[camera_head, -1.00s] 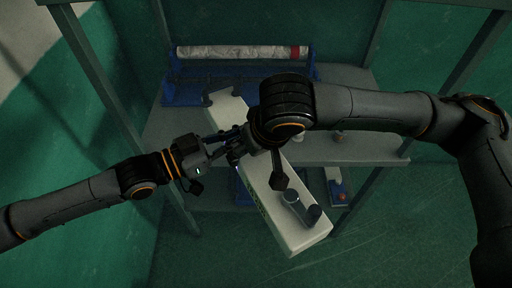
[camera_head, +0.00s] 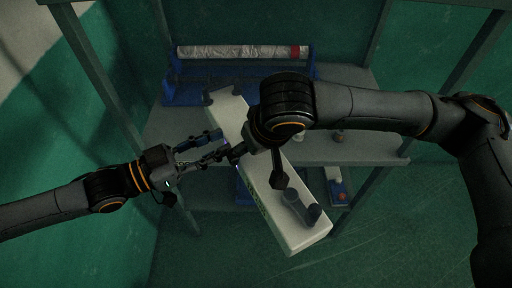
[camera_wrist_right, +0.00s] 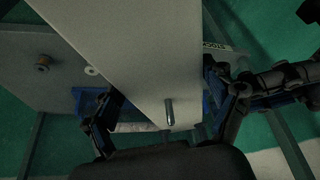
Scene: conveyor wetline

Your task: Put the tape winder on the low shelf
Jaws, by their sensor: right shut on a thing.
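The tape winder (camera_head: 298,228) is a long cream body with grey posts at its near end, lying slantwise in front of the shelf unit. My right gripper (camera_wrist_right: 150,92) is shut on it, with a finger on each side of the body in the right wrist view. In the head view my right wrist covers the winder's middle and the right fingers are mostly hidden. My left gripper (camera_head: 222,146) is open and empty, just left of the winder. The low shelf (camera_head: 220,198) shows partly below the upper board, with the winder in front of it.
The upper board (camera_head: 180,130) carries a blue rack (camera_head: 185,92) with a silvery roll (camera_head: 240,52) at the back. A small blue item with a red knob (camera_head: 341,196) is on the lower level. Grey posts (camera_head: 372,175) frame the unit.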

